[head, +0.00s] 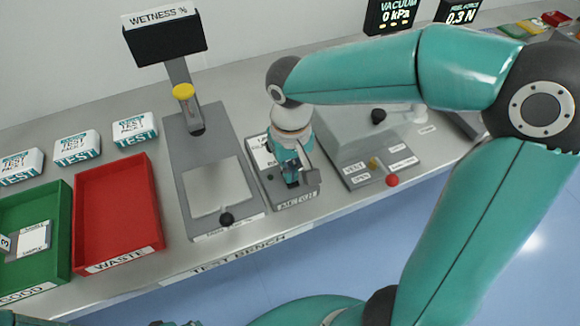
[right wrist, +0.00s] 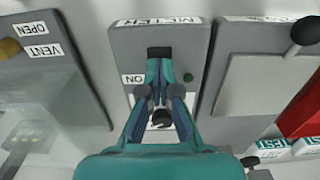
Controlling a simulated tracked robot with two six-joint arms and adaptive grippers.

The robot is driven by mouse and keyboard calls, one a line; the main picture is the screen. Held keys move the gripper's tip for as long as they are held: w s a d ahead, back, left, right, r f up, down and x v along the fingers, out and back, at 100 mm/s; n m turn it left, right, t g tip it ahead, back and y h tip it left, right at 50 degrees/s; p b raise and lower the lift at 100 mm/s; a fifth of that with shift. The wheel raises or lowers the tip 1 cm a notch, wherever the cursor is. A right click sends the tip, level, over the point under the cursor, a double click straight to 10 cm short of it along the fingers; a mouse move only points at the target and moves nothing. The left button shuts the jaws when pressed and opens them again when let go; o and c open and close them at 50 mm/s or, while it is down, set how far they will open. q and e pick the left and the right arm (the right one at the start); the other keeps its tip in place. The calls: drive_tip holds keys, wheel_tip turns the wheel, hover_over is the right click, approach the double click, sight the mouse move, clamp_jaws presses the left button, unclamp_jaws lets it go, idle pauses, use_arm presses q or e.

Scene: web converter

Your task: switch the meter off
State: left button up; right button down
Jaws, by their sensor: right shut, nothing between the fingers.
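The meter (head: 298,200) is a small grey box with a front label on the bench, between the wetness tester and the vent box. In the right wrist view the meter (right wrist: 200,45) appears upside down, with an ON label (right wrist: 132,79), a small green spot (right wrist: 188,77) and a dark slot-like part (right wrist: 159,52). My right gripper (head: 291,182) is shut and empty, pointing down over the meter. In the right wrist view its fingertips (right wrist: 159,62) are close to the dark part; contact cannot be told. They partly hide the meter's face. Small dark parts at the head view's bottom edge may be my left gripper (head: 175,323).
Left of the meter stands the wetness tester (head: 180,150) with a black knob (head: 226,219). To the right is the vent box (head: 350,155) with a red knob (head: 392,180). A red waste tray (head: 110,262), green tray (head: 50,278) and white test packs (head: 77,147) lie further left.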

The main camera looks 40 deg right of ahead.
wheel_tip(320, 180, up, 5)
drive_tip(key=p, duration=0.4)
drive_tip(key=shift+f, duration=0.15)
wheel_tip(320, 180, up, 9)
drive_tip(key=shift+b, duration=0.45)
drive_tip(key=w+b, duration=0.1)
drive_tip(key=b, duration=0.3)
drive_tip(key=shift+w, duration=0.25)
